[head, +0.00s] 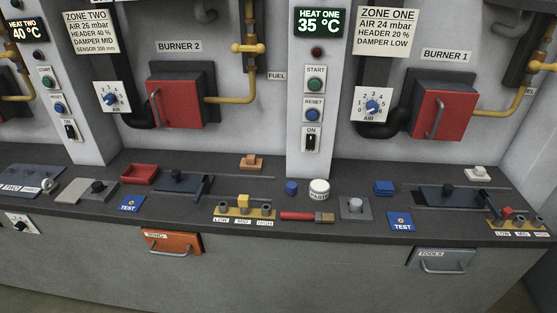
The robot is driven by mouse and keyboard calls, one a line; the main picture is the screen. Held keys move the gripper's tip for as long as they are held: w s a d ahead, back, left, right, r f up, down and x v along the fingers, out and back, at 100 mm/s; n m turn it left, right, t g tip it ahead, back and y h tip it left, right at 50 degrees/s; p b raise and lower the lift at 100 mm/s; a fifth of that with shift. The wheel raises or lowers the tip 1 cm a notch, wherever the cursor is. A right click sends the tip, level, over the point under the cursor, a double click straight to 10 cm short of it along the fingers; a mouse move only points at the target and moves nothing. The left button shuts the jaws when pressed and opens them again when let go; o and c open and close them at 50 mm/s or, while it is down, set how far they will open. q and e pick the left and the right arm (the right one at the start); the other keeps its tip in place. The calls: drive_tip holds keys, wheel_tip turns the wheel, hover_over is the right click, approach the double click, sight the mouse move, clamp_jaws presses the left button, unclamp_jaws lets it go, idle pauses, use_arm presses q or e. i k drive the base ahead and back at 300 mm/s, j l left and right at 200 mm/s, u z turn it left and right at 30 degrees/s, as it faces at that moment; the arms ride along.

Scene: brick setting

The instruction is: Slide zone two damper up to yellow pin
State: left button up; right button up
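The zone two damper (178,182) is a dark slide plate with a round knob, lying on the dark counter below the burner 2 box. Its lever sticks out at the right end. In front and to the right is a yellow strip (222,211) labelled LOW, MID and HIGH. The yellow pin (243,200) stands at the MID position of that strip. The damper's lever is to the left of the pin and apart from it. The zone two sign (90,32) reads DAMPER MID. Neither of my grippers is in view.
The zone one damper (450,196) and a red pin (506,212) are at right.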

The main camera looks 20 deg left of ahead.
sight(174, 182)
drive_tip(key=u, duration=1.3)
